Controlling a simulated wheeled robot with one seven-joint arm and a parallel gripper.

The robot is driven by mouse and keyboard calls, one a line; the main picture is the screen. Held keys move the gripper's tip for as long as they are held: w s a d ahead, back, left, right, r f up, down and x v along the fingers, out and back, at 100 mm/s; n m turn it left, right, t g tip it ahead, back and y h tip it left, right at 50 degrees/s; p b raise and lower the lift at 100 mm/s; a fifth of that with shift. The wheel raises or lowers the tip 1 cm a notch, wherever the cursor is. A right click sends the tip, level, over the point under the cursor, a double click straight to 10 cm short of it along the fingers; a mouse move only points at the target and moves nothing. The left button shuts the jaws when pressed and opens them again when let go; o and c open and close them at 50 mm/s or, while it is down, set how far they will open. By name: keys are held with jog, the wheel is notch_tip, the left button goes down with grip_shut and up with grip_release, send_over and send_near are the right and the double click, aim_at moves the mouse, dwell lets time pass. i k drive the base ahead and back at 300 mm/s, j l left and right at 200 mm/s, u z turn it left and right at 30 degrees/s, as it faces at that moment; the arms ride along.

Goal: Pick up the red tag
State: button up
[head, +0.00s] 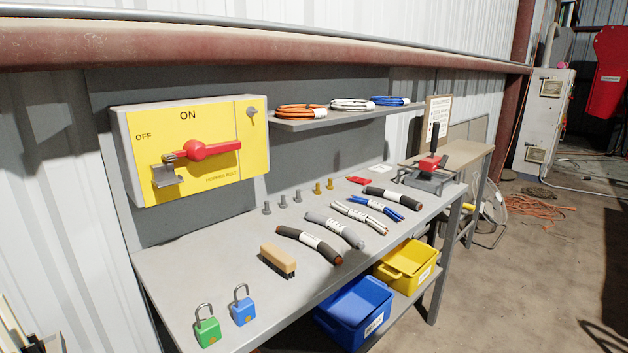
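A small flat red tag (357,181) lies on the grey workbench (190,262), toward its back right part. It lies just behind a dark cable piece and to the right of the standing bolts. Nothing covers it in the head view. My gripper is not in view.
Several cable pieces (335,230) lie across the bench, with a brush (278,262) and green (207,328) and blue (243,307) padlocks nearer the front left. Bolts (298,196) stand left of the tag. A red-and-black tool (431,165) stands to its right. A shelf (340,119) overhangs behind.

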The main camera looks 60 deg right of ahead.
aim_at(361, 181)
jog(key=z, duration=0.4)
jog(key=l+z, duration=0.1)
jog(key=z, duration=0.65)
jog(key=l+z, duration=0.1)
jog(key=z, duration=0.25)
jog(key=i+j+u, duration=0.15)
jog(key=i, duration=0.5)
jog(key=i+j+u, duration=0.15)
jog(key=i, duration=0.5)
jog(key=k+j, duration=0.25)
jog(key=i+l, duration=0.25)
